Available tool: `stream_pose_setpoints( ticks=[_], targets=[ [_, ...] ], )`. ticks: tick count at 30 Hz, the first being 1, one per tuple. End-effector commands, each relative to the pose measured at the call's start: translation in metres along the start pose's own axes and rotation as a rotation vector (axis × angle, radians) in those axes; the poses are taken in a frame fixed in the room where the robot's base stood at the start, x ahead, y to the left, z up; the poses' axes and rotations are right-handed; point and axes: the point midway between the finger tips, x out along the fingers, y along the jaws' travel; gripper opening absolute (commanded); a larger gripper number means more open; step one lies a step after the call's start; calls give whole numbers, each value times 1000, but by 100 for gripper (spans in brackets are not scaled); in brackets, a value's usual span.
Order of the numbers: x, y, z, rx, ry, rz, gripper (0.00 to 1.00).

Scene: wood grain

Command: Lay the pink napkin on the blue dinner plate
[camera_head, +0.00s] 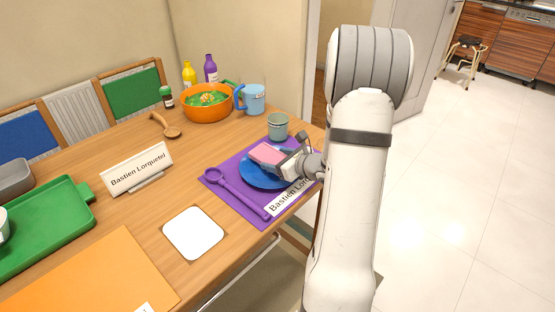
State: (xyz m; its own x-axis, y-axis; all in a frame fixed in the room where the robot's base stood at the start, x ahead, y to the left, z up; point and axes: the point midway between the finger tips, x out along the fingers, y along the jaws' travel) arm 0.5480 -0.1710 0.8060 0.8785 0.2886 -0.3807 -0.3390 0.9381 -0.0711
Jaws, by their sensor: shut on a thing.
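The pink napkin (266,153) is in my gripper (283,163), which is shut on it. The napkin is over the far left part of the blue dinner plate (256,180); I cannot tell whether it touches the plate. The plate lies on a purple placemat (222,176) near the right end of the wooden table. My gripper and arm hide the right part of the plate.
A purple spoon (236,192) lies left of the plate, and a green cup (278,126) stands behind it. An orange bowl (207,114), a blue pitcher (255,103) and bottles stand farther back. A name card (137,168) and white square (193,233) are left.

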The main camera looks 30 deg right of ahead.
Motion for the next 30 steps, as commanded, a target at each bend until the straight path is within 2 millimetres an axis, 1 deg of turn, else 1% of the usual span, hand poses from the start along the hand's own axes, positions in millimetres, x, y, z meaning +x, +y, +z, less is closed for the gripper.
stream_pose_setpoints(
  ticks=[14,15,21,24,30],
  targets=[
    [4,1,-9,-1,-1,1,29],
    [4,1,-8,-1,-1,1,68],
    [4,1,-8,-1,0,1,85],
    [4,1,-8,-1,0,1,91],
    [3,1,-8,0,0,1,91]
  ],
)
